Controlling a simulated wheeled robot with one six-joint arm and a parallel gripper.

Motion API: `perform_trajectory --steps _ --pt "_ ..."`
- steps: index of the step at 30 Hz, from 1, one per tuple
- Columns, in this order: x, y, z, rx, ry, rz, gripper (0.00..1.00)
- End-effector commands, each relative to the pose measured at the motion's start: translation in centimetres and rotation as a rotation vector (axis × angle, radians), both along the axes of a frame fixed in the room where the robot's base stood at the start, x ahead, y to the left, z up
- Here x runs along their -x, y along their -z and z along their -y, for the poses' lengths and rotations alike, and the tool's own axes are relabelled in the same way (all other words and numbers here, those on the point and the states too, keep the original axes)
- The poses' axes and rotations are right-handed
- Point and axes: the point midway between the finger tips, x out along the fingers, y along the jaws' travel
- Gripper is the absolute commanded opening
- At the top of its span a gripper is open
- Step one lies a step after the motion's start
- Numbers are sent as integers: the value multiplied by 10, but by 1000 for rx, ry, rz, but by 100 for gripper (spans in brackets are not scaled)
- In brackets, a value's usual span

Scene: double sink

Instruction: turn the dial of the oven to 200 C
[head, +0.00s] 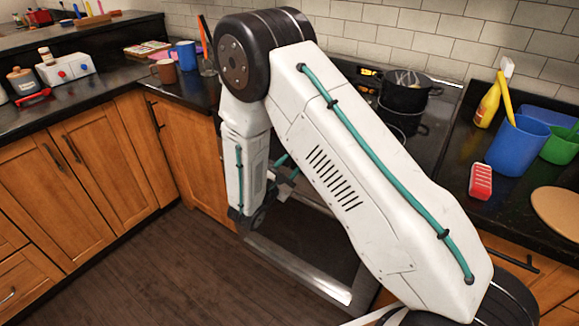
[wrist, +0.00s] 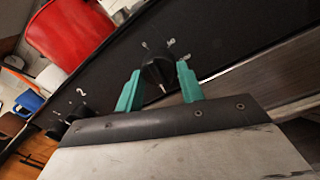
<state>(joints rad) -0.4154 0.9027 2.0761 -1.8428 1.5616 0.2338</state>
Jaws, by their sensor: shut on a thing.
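In the wrist view my gripper (wrist: 160,88) has its two green fingers closed on the sides of a black dial (wrist: 157,72). The dial sits on the oven's dark front panel (wrist: 215,40) and has a light pointer line. Small pale marks stand around it, too small to read. Two more dark knobs (wrist: 73,108) with pale marks sit on the panel at the left. In the head view the oven (head: 312,245) is behind my arm, with its silver lower edge visible. The dial and my fingertips are mostly hidden there by my arm.
A dark pot (head: 405,95) stands on the stove top at the back. Wooden cabinets (head: 75,165) line the left. The floor in front is clear.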

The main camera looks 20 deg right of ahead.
Motion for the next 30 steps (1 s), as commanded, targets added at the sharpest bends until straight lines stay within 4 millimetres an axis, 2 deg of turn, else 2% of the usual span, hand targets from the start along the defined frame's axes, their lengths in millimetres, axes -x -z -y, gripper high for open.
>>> perform_trajectory --steps 12,30 --pt "-1 0 -1 -152 -1 210 15" --pt "-1 0 -1 -193 -1 266 15"
